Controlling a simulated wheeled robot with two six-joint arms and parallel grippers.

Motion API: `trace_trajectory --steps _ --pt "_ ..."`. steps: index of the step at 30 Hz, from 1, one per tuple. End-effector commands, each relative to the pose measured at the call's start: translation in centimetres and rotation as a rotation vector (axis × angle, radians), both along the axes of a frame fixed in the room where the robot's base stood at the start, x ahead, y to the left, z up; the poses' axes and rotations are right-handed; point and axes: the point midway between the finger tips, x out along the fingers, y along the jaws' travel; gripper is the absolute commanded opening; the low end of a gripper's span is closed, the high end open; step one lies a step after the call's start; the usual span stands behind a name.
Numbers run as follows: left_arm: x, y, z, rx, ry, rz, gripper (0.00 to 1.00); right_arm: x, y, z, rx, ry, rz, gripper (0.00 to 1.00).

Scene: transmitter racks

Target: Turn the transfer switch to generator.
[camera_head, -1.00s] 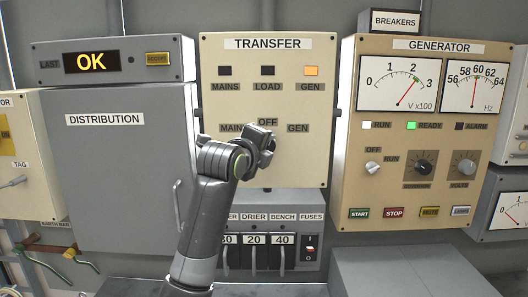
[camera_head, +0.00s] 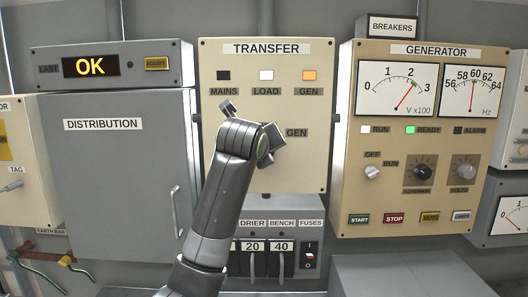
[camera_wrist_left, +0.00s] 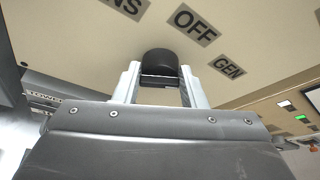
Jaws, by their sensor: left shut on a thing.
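The cream TRANSFER panel (camera_head: 215,165) stands at the middle of the head view, with MAINS, LOAD and GEN lamps. The LOAD lamp (camera_head: 266,76) is lit white, the GEN lamp (camera_head: 310,76) is lit orange, and the MAINS lamp (camera_head: 223,76) is dark. My left gripper (camera_head: 256,128) is in front of the panel and hides the switch there. In the left wrist view the black switch knob (camera_wrist_left: 160,64) sits between the fingers of my left gripper (camera_wrist_left: 159,80), which is shut on it. The OFF label (camera_wrist_left: 195,25) and GEN label (camera_wrist_left: 228,66) lie beside it. My right gripper is not in view.
The DISTRIBUTION cabinet (camera_head: 100,175) with its handle is to the left. The GENERATOR panel (camera_head: 435,125) is to the right, with its green READY lamp lit. A breaker row (camera_head: 270,247) sits below the TRANSFER panel, close to my left arm.

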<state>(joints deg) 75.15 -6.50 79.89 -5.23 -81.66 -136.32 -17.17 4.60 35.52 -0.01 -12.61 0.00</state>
Motion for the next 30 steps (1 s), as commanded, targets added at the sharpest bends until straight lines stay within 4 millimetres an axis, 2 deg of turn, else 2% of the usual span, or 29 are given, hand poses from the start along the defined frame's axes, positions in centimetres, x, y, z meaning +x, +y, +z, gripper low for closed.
trace_trajectory --steps 15,16,20,21,30 --pt "0.00 0.09 0.60 0.021 -0.016 0.003 0.15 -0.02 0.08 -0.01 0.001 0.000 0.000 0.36" --pt "0.00 0.09 0.60 0.021 -0.016 0.003 0.39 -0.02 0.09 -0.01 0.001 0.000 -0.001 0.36" --pt "-0.01 0.05 0.50 0.020 -0.012 0.001 0.56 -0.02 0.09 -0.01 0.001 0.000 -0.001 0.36" --pt "-0.01 0.04 0.45 0.020 -0.011 0.002 0.58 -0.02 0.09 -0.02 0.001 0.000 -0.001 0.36" --pt "-0.16 0.03 0.26 0.019 -0.007 0.001 0.58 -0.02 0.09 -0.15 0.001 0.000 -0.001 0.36"
